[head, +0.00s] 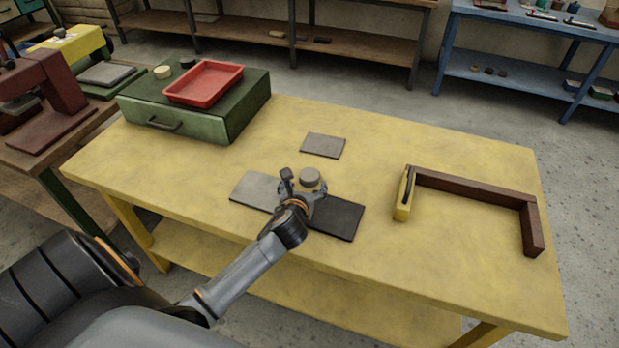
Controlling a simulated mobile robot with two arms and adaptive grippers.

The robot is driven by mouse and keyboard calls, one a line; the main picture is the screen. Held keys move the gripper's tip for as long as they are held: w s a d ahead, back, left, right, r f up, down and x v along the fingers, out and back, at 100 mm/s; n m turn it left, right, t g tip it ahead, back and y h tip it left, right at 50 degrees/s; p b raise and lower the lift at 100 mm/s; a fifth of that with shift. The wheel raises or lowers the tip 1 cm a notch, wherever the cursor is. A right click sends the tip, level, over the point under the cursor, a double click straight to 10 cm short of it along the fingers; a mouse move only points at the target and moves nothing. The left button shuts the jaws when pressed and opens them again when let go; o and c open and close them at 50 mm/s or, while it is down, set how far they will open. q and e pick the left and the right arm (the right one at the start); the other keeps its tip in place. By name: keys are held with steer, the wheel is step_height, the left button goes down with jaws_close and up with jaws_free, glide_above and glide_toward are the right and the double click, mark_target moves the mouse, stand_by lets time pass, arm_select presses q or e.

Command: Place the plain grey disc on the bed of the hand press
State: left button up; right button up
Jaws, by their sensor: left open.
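A small plain grey disc (310,177) shows at the middle of the yellow table, just beyond my left gripper. My left gripper (305,184) is open, with one finger to the left of the disc and the other at its right. I cannot tell whether either finger touches it. The gripper hides the disc's near side and part of the flat two-tone mat (337,218), light grey at left and black at right. A dark red machine that looks like the hand press (50,85) stands on a side bench at the far left, with a flat bed (45,130) low in front. My right gripper is out of view.
A green drawer box (175,115) at the back left carries a red tray (203,80), a cream disc (163,72) and a black disc (187,62). A yellow and green machine (75,45) stands behind. A grey plate (323,146) and brown angled frame (470,188) lie on the table (240,160).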

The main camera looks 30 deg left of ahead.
mark_target(309, 177)
arm_select(q)
steer(key=shift+x, duration=2.85)
steer(key=shift+d+f, duration=0.15)
steer(key=c, duration=1.4)
